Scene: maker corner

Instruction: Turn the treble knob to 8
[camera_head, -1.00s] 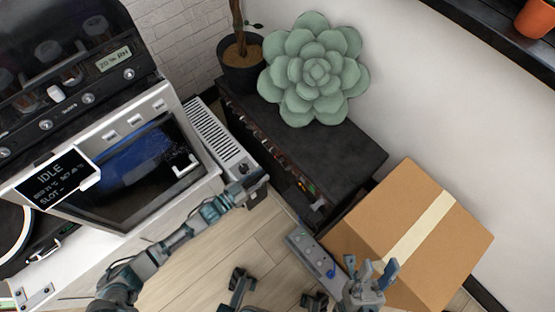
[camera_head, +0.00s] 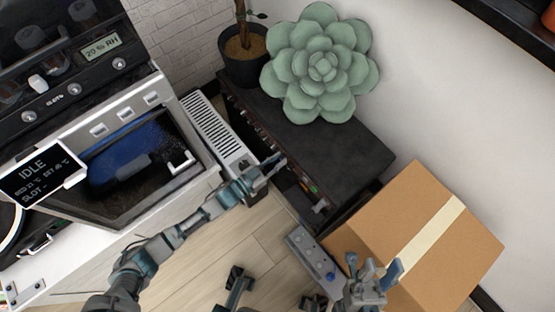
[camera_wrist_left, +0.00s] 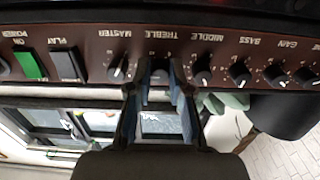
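The amplifier is a black box (camera_head: 345,150) with a knob row along its front edge in the head view. In the left wrist view its brown panel shows upside down, and the treble knob (camera_wrist_left: 160,76) sits under the TREBLE label. My left gripper (camera_head: 274,164) is at the panel; its two fingers (camera_wrist_left: 160,80) straddle the treble knob, one on each side. The fingers look apart; I cannot tell whether they touch the knob. They partly hide the knob's scale and pointer, so its setting is unreadable. My right gripper (camera_head: 372,270) is open and empty near the cardboard box.
The master knob (camera_wrist_left: 118,70) and middle knob (camera_wrist_left: 202,76) flank the fingers closely. A green succulent (camera_head: 320,65) sits on the amplifier. A cardboard box (camera_head: 440,255) stands at right, a grey pedal strip (camera_head: 312,258) on the floor, and a white heater (camera_head: 218,135) at left.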

